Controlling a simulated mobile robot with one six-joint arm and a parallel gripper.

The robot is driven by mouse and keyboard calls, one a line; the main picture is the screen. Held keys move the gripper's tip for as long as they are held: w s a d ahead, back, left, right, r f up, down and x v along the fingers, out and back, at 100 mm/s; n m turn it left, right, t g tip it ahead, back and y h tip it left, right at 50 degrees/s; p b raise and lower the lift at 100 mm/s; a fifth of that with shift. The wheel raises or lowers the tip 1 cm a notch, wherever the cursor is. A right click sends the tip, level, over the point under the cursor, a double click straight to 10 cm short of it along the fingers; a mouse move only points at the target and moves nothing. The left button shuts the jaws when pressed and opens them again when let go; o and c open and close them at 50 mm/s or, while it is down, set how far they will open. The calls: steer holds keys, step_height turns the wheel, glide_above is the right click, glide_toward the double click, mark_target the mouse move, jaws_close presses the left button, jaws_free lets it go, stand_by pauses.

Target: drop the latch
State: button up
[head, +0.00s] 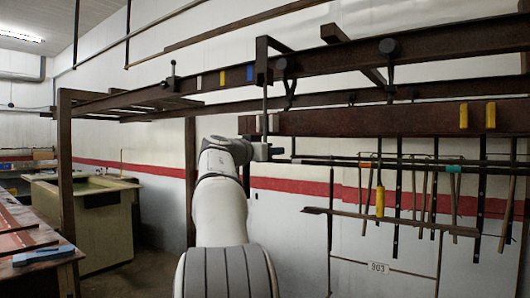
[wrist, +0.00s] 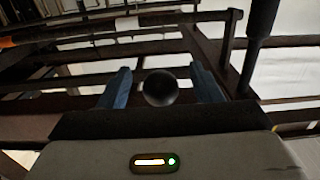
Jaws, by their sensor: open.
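In the wrist view a dark round knob (wrist: 160,88) sits between the two blue fingers of my gripper (wrist: 160,84). The fingers stand apart, with a gap visible on each side of the knob. In the head view my gripper (head: 274,151) is small and partly hidden at the end of my arm, below the upper rail (head: 330,62). Latch-like parts show on that rail: an upright lever (head: 172,76) at left, a knobbed hanging lever (head: 287,78) in the middle, and a dark disc with a hanging bar (head: 389,48) at right. I cannot tell which is the latch.
A lower brown beam (head: 380,121) with yellow blocks runs to the right, close to my gripper. Rods and tools hang under it, including a yellow-handled one (head: 380,200). A dark post (wrist: 262,22) stands at upper right in the wrist view. A greenish bin (head: 105,225) is at left.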

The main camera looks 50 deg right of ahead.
steer(key=a+b, duration=0.4)
steer(key=a, duration=0.3)
steer(key=shift+s, duration=0.3)
stand_by(0.4)
